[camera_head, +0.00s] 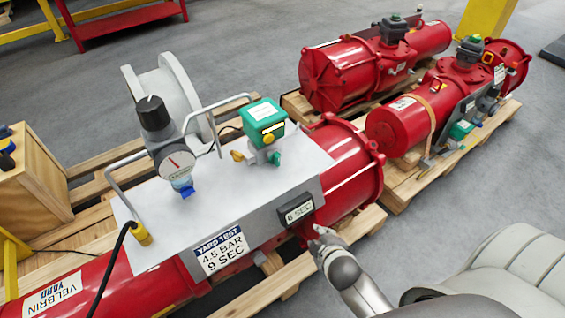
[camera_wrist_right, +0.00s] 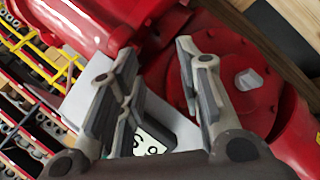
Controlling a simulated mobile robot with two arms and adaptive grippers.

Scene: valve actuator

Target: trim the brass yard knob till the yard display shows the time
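The yard display (camera_head: 297,211) is a dark box on the grey panel of the red actuator and reads "6 SEC". It also shows, partly hidden behind my fingers, in the right wrist view (camera_wrist_right: 152,138). The label (camera_head: 221,250) beside it reads "YARD TEST 4.5 BAR 9 SEC". My right gripper (camera_head: 322,238) is just right of and below the display, close to the red cylinder. In the wrist view its two fingers (camera_wrist_right: 165,85) are apart with nothing between them. I cannot clearly make out a brass knob near it; a yellow knob (camera_head: 268,139) sits on the green-topped valve. My left gripper is out of view.
A gauge regulator with black knob (camera_head: 153,113) and a grey handle (camera_head: 125,170) rise from the panel. The actuator lies on a wooden pallet (camera_head: 357,222). More red actuators (camera_head: 345,75) lie on a pallet behind. Grey floor lies between.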

